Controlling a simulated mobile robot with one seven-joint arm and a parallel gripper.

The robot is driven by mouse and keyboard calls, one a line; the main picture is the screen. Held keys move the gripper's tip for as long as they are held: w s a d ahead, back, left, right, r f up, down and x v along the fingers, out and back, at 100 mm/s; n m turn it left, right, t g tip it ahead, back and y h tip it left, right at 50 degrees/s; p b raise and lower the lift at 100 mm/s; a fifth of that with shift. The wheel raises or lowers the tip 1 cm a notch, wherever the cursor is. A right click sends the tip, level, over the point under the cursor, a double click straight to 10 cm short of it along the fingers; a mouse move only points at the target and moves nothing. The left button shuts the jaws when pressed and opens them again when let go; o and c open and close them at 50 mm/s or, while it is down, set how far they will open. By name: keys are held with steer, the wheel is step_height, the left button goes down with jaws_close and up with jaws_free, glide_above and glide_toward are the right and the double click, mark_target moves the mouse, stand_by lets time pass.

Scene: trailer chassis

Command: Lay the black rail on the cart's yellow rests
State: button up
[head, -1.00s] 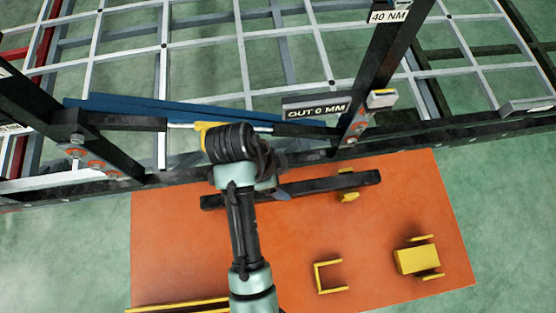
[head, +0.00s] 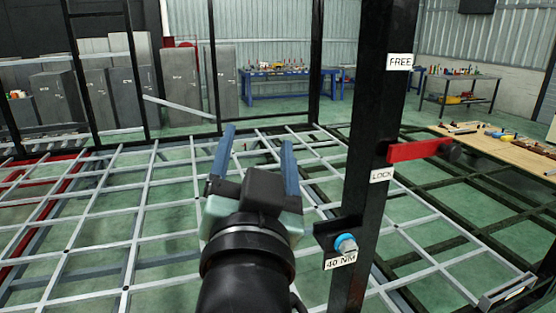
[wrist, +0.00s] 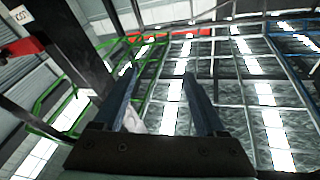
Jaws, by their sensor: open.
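My gripper (head: 255,160) is raised in the middle of the head view, its two blue fingers apart and pointing up and away over the metal grid. It is empty. In the wrist view the fingers (wrist: 163,100) are also spread with nothing between them. The black rail, the cart and its yellow rests do not show in either view now.
A black upright post (head: 375,150) stands close to the right of my gripper, with a red lever (head: 418,150) and a blue-tipped bolt (head: 345,244) on it. The grey lattice (head: 130,225) spreads below. A wooden-topped bench (head: 500,142) is at right; the air above the lattice is open.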

steer(key=s+d+r+n+t, duration=0.1)
steer(key=s+r+n+t, duration=0.1)
steer(key=s+r, duration=0.3)
steer(key=s+d+r+n+t, duration=0.1)
steer(key=s+r+t, duration=0.3)
steer(key=r, duration=0.7)
steer(key=shift+s+d+n+t, duration=0.15)
steer(key=shift+s+n+t, duration=0.25)
steer(key=shift+s, duration=0.7)
